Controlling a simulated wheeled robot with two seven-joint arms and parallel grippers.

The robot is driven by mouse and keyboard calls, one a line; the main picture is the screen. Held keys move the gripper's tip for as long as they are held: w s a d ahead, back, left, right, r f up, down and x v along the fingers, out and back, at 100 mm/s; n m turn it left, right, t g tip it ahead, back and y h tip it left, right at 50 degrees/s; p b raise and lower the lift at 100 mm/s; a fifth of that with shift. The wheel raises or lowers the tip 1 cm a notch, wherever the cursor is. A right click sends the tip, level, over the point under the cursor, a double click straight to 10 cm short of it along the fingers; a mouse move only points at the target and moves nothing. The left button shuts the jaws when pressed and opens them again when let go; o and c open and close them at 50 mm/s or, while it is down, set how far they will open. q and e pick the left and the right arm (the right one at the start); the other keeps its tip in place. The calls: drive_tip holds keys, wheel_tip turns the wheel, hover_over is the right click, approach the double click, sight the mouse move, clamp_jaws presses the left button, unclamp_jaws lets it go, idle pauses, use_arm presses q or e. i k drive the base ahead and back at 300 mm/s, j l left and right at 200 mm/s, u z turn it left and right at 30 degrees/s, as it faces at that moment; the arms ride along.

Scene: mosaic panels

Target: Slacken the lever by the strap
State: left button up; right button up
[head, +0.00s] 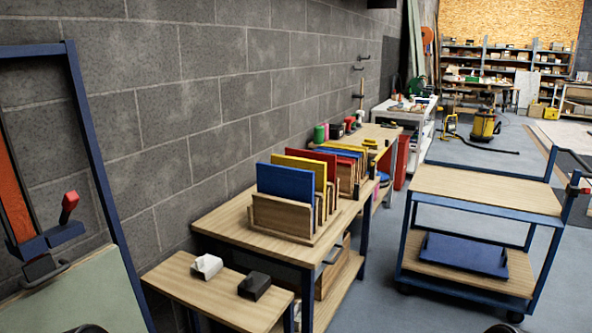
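A lever with a red handle (68,207) stands tilted up on a blue clamp bar (48,240) at the left. An orange-red strap (14,195) runs down beside it, inside a blue upright frame (92,150). A dark block (40,268) with a bar handle sits just below the clamp, above a pale green panel (85,300). Neither gripper can be made out. Only small dark curved parts show at the bottom edge, and I cannot tell what they are.
A low wooden bench (200,300) holds a white block (206,266) and a black block (254,286). Behind it, a table (225,222) carries a rack of coloured panels. A blue cart (480,190) stands right, with another red-tipped part (576,179). Grey floor (375,300) lies between.

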sight(70, 201)
drive_tip(key=i+u, duration=0.1)
drive_tip(key=u, duration=0.35)
drive_tip(key=l+u, duration=0.15)
drive_tip(key=u, duration=0.3)
drive_tip(key=i+l+u, duration=0.1)
drive_tip(key=u, duration=0.35)
drive_tip(key=l+u, duration=0.15)
drive_tip(key=u, duration=0.3)
drive_tip(key=l+u, duration=0.4)
drive_tip(key=l, duration=0.55)
drive_tip(key=l+u, duration=0.4)
drive_tip(key=l, duration=0.55)
drive_tip(key=k+l, duration=0.1)
drive_tip(key=l, duration=0.5)
